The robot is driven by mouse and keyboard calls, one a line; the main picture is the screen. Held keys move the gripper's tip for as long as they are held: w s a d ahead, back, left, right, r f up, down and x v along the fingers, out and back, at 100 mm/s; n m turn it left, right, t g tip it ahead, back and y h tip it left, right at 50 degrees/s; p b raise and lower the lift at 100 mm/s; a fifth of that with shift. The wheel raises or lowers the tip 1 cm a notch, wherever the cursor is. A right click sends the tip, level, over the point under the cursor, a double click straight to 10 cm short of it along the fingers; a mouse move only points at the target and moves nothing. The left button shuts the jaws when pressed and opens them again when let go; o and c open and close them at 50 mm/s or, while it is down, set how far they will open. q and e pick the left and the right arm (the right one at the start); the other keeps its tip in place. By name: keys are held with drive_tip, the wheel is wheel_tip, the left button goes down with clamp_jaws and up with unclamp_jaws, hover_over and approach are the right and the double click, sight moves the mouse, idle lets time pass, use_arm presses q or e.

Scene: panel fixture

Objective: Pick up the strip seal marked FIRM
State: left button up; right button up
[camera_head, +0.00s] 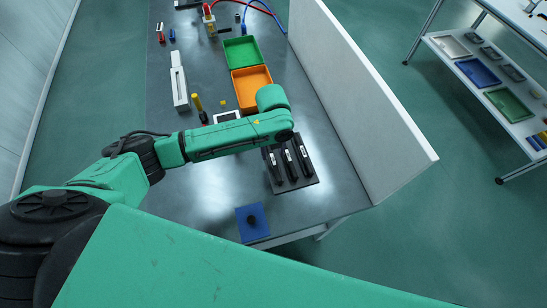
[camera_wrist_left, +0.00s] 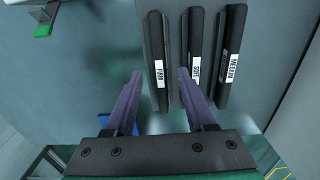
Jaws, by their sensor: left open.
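In the left wrist view, the strip seal marked FIRM (camera_wrist_left: 156,45) is a slim black bar with a white label. It lies beside the strip marked SOFT (camera_wrist_left: 195,40) and the strip marked MEDIUM (camera_wrist_left: 234,40). My left gripper (camera_wrist_left: 159,73) is open, its two purple fingers apart, and the FIRM strip shows between them. Nothing is held; how far the fingers are above it I cannot tell. In the head view, the three strips lie on a dark plate (camera_head: 309,182), labels too small to read, partly covered by my left wrist. My right gripper is not in view.
A tall white panel (camera_head: 365,110) stands along the table's right side. Orange (camera_head: 266,76) and green (camera_head: 242,50) trays lie farther back. A blue block with a black knob (camera_head: 252,232) sits near the front edge. Bare tabletop (camera_head: 200,185) lies left of the plate.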

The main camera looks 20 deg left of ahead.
sight(273, 159)
use_arm(q)
wheel_tip(273, 159, down, 3)
drive_tip(key=shift+r, duration=0.2)
drive_tip(key=shift+s+f, duration=0.15)
drive_tip(key=shift+c, duration=0.9)
clamp_jaws()
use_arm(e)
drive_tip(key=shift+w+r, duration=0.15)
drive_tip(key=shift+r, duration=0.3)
